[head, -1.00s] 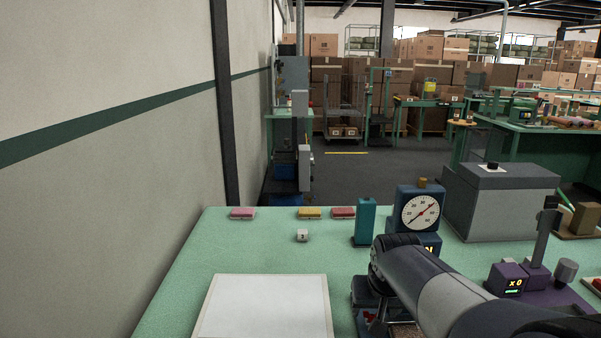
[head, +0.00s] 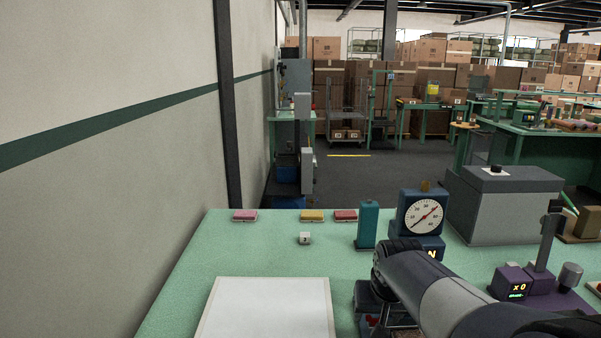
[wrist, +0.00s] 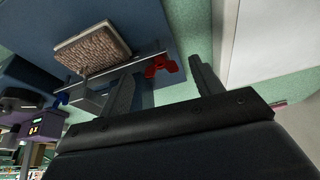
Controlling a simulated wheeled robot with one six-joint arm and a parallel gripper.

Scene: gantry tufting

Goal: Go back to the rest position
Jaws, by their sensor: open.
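My gripper (wrist: 163,66) is open, with its two dark fingers apart and nothing between them. In the wrist view a red part (wrist: 161,67) shows beyond the finger gap; I cannot tell how far off it is. A blue machine (wrist: 112,22) with a brown textured pad (wrist: 92,47) lies beyond the left finger. In the head view my arm reaches in from the lower right over the green table (head: 180,270), and its wrist hides much of the blue machine there (head: 366,298).
A white panel (head: 265,308) lies on the table's left. A dial gauge (head: 421,214), teal block (head: 367,225) and grey box (head: 503,205) stand behind my arm. Pink (head: 245,215), yellow (head: 312,215) and red (head: 345,215) blocks line the far edge. A purple device (head: 508,284) is at right.

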